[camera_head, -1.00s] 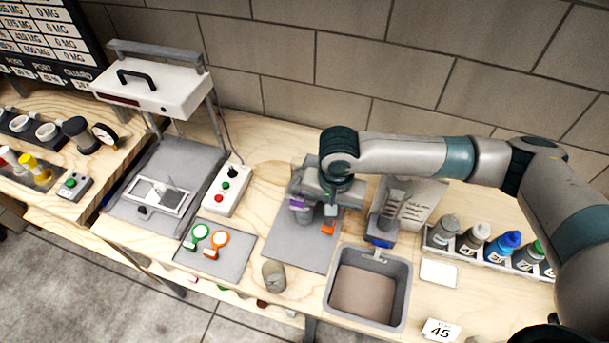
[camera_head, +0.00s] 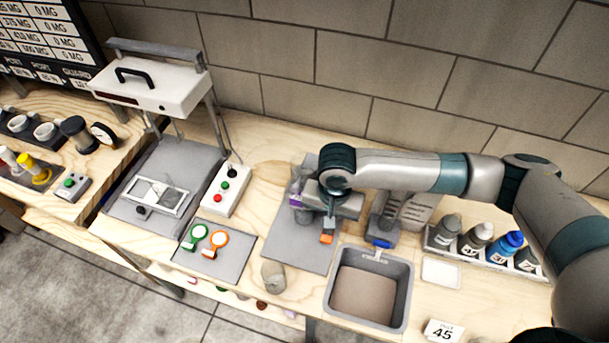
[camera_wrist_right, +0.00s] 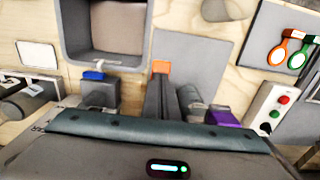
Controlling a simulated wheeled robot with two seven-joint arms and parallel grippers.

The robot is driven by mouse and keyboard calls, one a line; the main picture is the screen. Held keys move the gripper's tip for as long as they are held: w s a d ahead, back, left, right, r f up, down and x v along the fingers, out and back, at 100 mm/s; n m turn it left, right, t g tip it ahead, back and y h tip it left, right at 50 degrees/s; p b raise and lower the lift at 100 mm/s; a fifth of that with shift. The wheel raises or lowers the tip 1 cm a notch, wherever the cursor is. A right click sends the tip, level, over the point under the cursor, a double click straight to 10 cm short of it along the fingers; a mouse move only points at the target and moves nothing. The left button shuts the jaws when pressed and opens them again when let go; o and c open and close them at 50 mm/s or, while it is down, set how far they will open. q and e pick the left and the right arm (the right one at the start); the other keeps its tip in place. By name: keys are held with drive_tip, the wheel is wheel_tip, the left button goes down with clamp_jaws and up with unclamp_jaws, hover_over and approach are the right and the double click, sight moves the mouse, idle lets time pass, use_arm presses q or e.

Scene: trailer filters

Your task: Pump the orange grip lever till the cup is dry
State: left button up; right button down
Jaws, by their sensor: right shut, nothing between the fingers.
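The orange grip lever (camera_head: 326,239) shows as a small orange block over the grey mat, just under my right gripper (camera_head: 329,224). It also shows in the right wrist view (camera_wrist_right: 161,67), right at the tips of the grey fingers. My right gripper is shut with nothing between its fingers, and is at or very near the lever; I cannot tell whether they touch. A small beige cup (camera_head: 273,277) is at the table's front edge, left of the sink. The inside of the cup is not clear. My left gripper is not in view.
A grey sink (camera_head: 409,292) with a blue-handled tap (camera_head: 380,244) stands close on the right. Several bottles stand in a rack (camera_head: 484,255) beyond it. A control box (camera_head: 226,191) and a mat (camera_head: 215,262) with green and orange rings lie to the left.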

drive_tip(key=shift+f, duration=0.5)
drive_tip(key=shift+r+p, duration=0.85)
drive_tip(key=shift+r, duration=2.2)
drive_tip(key=shift+f, duration=0.15)
drive_tip(key=shift+f+b, duration=0.9)
drive_tip(key=shift+f, duration=1.95)
drive_tip(key=shift+r+p, duration=0.85)
drive_tip(key=shift+r, duration=2.15)
drive_tip(key=shift+f, duration=0.15)
